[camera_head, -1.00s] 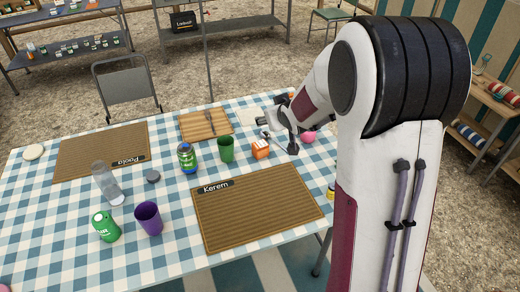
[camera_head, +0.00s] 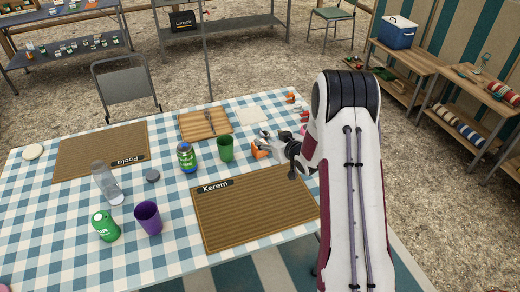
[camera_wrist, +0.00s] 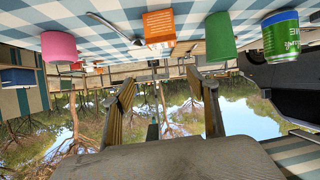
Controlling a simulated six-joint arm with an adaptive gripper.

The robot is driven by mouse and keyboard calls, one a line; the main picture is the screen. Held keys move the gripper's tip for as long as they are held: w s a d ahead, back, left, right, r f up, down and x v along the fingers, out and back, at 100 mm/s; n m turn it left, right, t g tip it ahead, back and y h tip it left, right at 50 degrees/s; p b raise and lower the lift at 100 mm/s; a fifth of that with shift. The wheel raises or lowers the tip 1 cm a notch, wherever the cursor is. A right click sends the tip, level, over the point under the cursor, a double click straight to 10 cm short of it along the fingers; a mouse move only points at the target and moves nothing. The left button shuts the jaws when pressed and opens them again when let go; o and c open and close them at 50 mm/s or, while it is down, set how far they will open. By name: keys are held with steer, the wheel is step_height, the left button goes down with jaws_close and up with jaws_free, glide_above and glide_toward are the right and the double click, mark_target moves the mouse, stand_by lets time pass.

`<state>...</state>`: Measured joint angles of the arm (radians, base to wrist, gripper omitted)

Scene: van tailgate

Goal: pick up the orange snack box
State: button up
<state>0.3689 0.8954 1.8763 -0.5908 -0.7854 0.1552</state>
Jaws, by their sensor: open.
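The orange snack box (camera_head: 259,153) stands on the checked tablecloth right of the green cup (camera_head: 226,148). In the head view my gripper partly covers it. In the wrist view, which is upside down, the whole orange box (camera_wrist: 159,28) shows near the top centre. My gripper (camera_head: 268,146) is at the box's right side in the head view. In the wrist view its two fingers (camera_wrist: 159,85) are apart with nothing between them. The box appears beyond the fingertips, roughly in line with the gap; I cannot tell whether they touch it.
A green-blue jar (camera_head: 187,158) stands left of the green cup. The Kerem placemat (camera_head: 255,211) lies in front of my gripper. A cutting board (camera_head: 205,124) lies behind. The wrist view shows a pink cup (camera_wrist: 59,47) and a utensil (camera_wrist: 113,27) beside the box.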

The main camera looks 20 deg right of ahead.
steer(key=shift+t+y, duration=0.3)
steer(key=shift+y, duration=0.2)
step_height(320, 180, down, 6)
steer(key=shift+s+r, duration=0.1)
steer(key=shift+s, duration=0.05)
steer(key=shift+a, duration=0.1)
steer(key=shift+x, duration=1.35)
steer(key=shift+x, duration=2.55)
steer(key=shift+a, duration=0.1)
steer(key=c, duration=1.2)
